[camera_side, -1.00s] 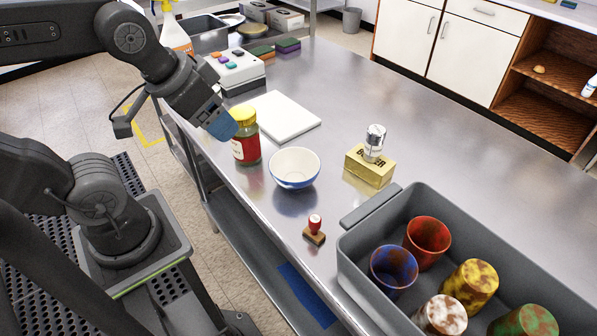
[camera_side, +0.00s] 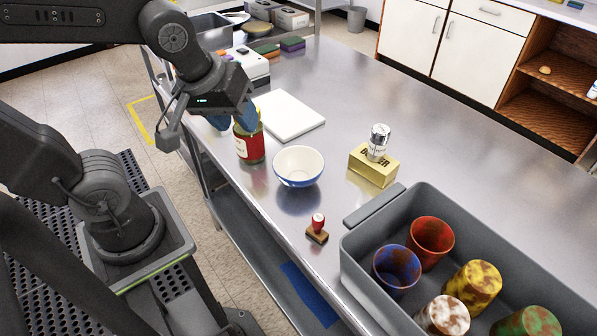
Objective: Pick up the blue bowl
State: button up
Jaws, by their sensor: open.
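The blue bowl (camera_side: 298,180), blue outside and white inside, stands upright on the steel counter. My gripper (camera_side: 235,122) has blue fingers and is open. It is to the left of the bowl and farther back, apart from it, at the top of a jar with a red label (camera_side: 250,148). The gripper covers most of the jar's yellow lid. I cannot tell whether the fingers touch the jar.
A yellow box with a metal-topped shaker (camera_side: 374,165) is right of the bowl. A red-handled stamp (camera_side: 317,229) stands in front. A grey bin (camera_side: 365,265) with several cups fills the front right. A white board (camera_side: 288,114) lies behind. The counter's right middle is clear.

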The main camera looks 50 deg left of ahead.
jog(key=w+d+f+n+g, duration=0.2)
jog(key=w+f+n, duration=0.2)
jog(key=n, duration=1.1)
send_near(282, 177)
jog(key=x, duration=0.6)
jog(key=shift+y, duration=0.4)
jog(key=shift+x, duration=2.4)
jog(key=shift+w, duration=0.1)
grip_shut()
jog(key=shift+r, duration=0.1)
